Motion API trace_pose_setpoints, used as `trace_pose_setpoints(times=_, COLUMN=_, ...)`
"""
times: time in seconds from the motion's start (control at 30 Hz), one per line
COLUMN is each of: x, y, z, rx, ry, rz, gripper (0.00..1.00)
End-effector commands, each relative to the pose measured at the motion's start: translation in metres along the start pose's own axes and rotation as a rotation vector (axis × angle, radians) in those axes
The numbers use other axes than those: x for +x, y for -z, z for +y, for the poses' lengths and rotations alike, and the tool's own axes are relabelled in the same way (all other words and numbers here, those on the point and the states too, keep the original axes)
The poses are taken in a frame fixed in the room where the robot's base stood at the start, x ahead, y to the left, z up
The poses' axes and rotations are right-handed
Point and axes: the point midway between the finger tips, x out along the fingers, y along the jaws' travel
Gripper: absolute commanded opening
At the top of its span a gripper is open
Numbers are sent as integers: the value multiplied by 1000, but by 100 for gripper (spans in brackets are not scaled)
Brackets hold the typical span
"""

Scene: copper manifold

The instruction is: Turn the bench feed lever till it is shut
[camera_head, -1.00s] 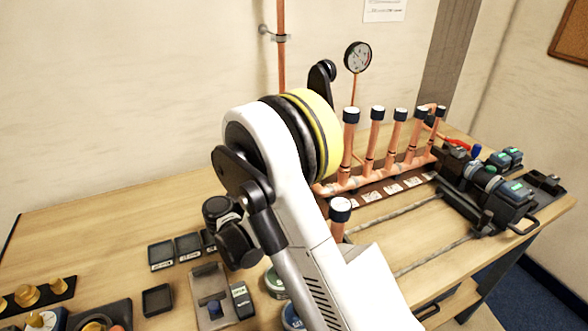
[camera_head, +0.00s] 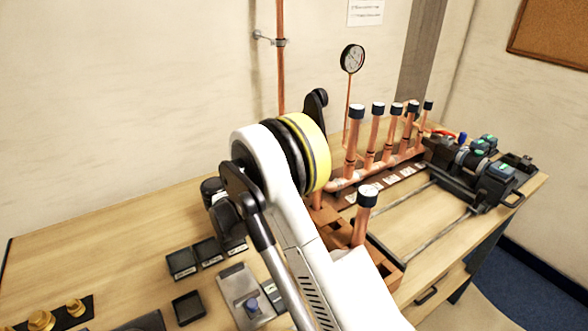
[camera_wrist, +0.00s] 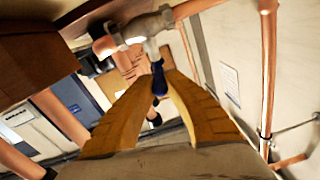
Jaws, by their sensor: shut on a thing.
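In the wrist view, the two yellow fingers of my gripper (camera_wrist: 158,88) close from both sides on a dark blue lever handle (camera_wrist: 158,76). The handle hangs from a grey metal valve body (camera_wrist: 146,26) set in a copper pipe. Its exact angle to the pipe is hard to judge. In the head view, my arm hides the gripper, the lever and the valve. The copper manifold (camera_head: 345,183) with several dark-capped upright stubs stands behind and to the right of my arm.
A round gauge (camera_head: 352,58) stands on a thin copper pipe near the wall. A capped copper stub (camera_head: 362,222) rises close to my arm's right side. Small black trays (camera_head: 182,262) lie at left. A dark clamping machine (camera_head: 490,180) is at right. The left bench top is mostly clear.

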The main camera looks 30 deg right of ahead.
Motion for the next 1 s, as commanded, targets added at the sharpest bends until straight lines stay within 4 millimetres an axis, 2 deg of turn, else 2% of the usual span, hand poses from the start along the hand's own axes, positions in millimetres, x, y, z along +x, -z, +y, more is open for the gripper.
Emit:
trace_pose_setpoints(times=0.2, x=-2, y=-1, z=-8, rx=0, ry=-102, rz=22, gripper=0)
trace_pose_setpoints(times=0.5, x=-2, y=1, z=-10, rx=0, ry=-104, rz=25, gripper=0)
trace_pose_setpoints(times=0.53, x=-2, y=1, z=-10, rx=0, ry=-104, rz=25, gripper=22)
trace_pose_setpoints(times=0.6, x=-2, y=1, z=-9, rx=0, ry=-105, rz=25, gripper=38)
trace_pose_setpoints(times=0.87, x=-3, y=0, z=-8, rx=0, ry=-107, rz=23, gripper=38)
trace_pose_setpoints(times=1.0, x=-12, y=-1, z=-10, rx=0, ry=-105, rz=23, gripper=38)
